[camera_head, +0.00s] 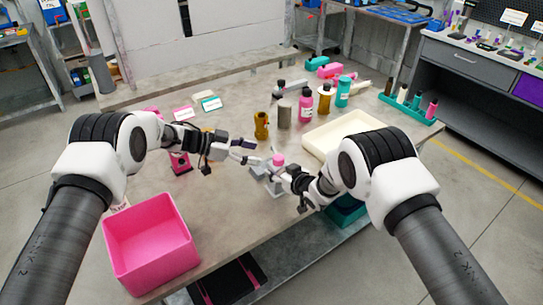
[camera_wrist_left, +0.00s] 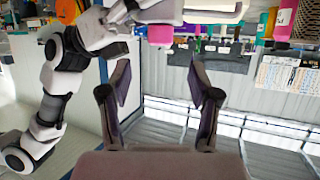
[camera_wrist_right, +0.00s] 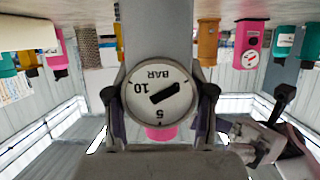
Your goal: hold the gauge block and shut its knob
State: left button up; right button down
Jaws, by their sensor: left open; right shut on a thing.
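The gauge block (camera_head: 275,188) is grey, with a pink knob (camera_head: 278,160) on top, and stands at the near middle of the table. My right gripper (camera_wrist_right: 160,100) is shut on the block, a finger on each side of its white dial (camera_wrist_right: 158,92), marked BAR. The right wrist view is upside down, so the knob (camera_wrist_right: 161,133) shows below the dial, partly hidden. My left gripper (camera_head: 250,151) is open and empty, left of the knob and apart from it. In the left wrist view a pink part, apparently the knob (camera_wrist_left: 160,34), lies beyond the open fingertips (camera_wrist_left: 162,80).
A pink bin (camera_head: 150,245) is at the near left. A pink gauge block (camera_head: 180,163) stands behind my left forearm. Several bottles, a brass part (camera_head: 261,125) and a cream tray (camera_head: 340,135) stand farther back. Bare table lies between the bin and the grey block.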

aim_at(276, 157)
pick_arm(q)
jog(key=x, duration=0.9)
jog(key=c, duration=1.2)
